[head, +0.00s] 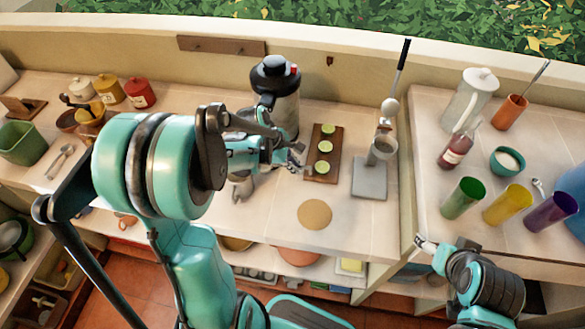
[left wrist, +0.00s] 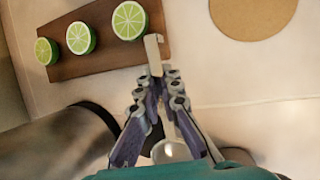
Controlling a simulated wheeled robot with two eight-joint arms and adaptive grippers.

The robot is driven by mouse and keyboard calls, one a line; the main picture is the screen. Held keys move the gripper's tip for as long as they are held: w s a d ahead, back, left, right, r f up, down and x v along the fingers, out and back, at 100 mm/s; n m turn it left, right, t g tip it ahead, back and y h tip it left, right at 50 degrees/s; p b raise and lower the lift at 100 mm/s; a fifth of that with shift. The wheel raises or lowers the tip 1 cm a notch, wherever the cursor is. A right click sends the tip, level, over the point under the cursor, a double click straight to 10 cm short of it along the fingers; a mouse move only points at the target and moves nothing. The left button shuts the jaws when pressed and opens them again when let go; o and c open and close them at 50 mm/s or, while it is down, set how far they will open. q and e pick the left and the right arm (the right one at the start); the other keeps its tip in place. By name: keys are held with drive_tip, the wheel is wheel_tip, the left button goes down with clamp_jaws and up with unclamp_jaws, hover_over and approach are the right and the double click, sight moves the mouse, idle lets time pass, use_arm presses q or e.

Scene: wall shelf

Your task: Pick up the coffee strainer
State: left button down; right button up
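The coffee strainer seems to be the pale, long-handled piece (left wrist: 153,50) in the left wrist view. Its flat handle end sticks out past my left gripper (left wrist: 155,82). A round pale part shows below, partly hidden by the fingers and wrist. The two fingers are drawn together on the handle. In the head view my left gripper (head: 292,160) is beside the lime board, with a greyish metal piece (head: 242,186) under it, mostly covered by my arm. Whether it is lifted cannot be told. My right gripper (head: 424,243) is at the right counter's front edge, away from it.
A board (head: 309,176) with lime halves lies right of my left gripper. A black-topped flask (head: 286,112) stands close behind. A round coaster (head: 314,214) lies in front, and a grey scale (head: 369,181) stands to the right. Coloured cups (head: 508,204) stand on the right counter.

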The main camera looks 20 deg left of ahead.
use_arm(q)
wheel_tip(320, 180, up, 2)
drive_tip(key=shift+r+p, duration=0.15)
drive_tip(key=shift+p, duration=0.2)
drive_tip(key=s+d+r+p, duration=0.1)
drive_tip(key=d+r, duration=0.2)
drive_tip(key=d, duration=0.2)
drive_tip(key=d+r+p, duration=0.2)
drive_tip(key=d+r, duration=0.1)
drive_tip(key=d, duration=0.3)
drive_tip(key=m+g+p, duration=0.2)
drive_tip(key=m+p, duration=0.1)
drive_tip(key=m, duration=0.2)
hover_over(315, 191)
drive_tip(key=f, duration=0.4)
drive_tip(key=shift+s+a+f, duration=0.1)
drive_tip(key=shift+a+f, duration=0.1)
drive_tip(key=shift+a, duration=0.15)
drive_tip(key=shift+f+b, duration=2)
drive_tip(key=shift+f, duration=1)
drive_tip(key=shift+f+b, duration=0.5)
drive_tip(key=shift+s+f, duration=0.1)
drive_tip(key=shift+f, duration=0.1)
